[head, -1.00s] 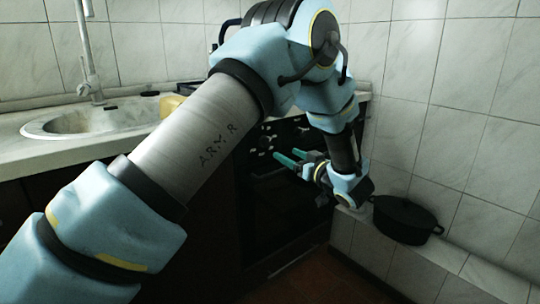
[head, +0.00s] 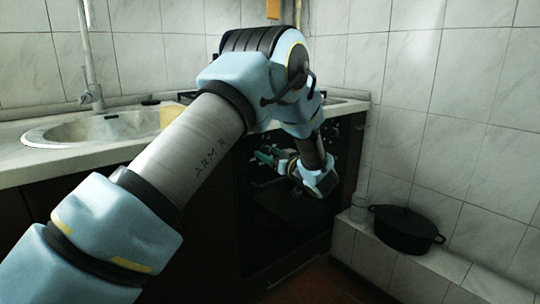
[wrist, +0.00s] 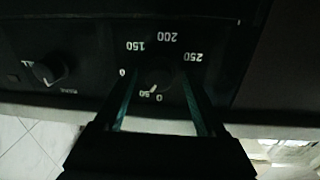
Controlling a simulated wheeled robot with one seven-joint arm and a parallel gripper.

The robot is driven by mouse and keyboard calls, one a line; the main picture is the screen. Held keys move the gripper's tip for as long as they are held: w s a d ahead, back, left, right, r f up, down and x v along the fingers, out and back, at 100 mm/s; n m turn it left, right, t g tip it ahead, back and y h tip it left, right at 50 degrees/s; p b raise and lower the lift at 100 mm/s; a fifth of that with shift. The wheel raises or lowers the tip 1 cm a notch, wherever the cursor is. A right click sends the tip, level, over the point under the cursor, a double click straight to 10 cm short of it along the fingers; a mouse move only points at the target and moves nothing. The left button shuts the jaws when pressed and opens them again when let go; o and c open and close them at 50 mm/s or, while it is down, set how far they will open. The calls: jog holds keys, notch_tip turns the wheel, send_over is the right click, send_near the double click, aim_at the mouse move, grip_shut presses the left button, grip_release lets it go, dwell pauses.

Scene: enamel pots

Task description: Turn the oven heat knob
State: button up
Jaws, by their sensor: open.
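The oven heat knob (wrist: 158,76) is a dark round knob with a pale pointer mark, on a black panel with white numbers around it. The picture is upside down, and the pointer lies near the 50 and 0 marks. My gripper (wrist: 157,88) is open, with one teal finger on each side of the knob; I cannot tell whether they touch it. In the head view my gripper (head: 268,156) is in front of the upper part of the dark oven (head: 285,225), and the heat knob cannot be made out there.
Another knob (wrist: 48,70) sits on the same panel in the wrist view. A black pot (head: 405,230) and a clear glass jar (head: 359,207) stand on the tiled ledge (head: 455,264) at right. A sink (head: 105,125) is in the counter at left.

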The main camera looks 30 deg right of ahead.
grip_shut()
dwell(0.5)
jog(key=shift+f+n+b, duration=0.1)
jog(key=shift+n+b, duration=0.2)
jog(key=shift+b, duration=0.05)
jog(key=n+b, duration=0.2)
jog(key=shift+n, duration=0.3)
jog(key=shift+n+b, duration=1)
jog(key=shift+n, duration=0.4)
grip_release()
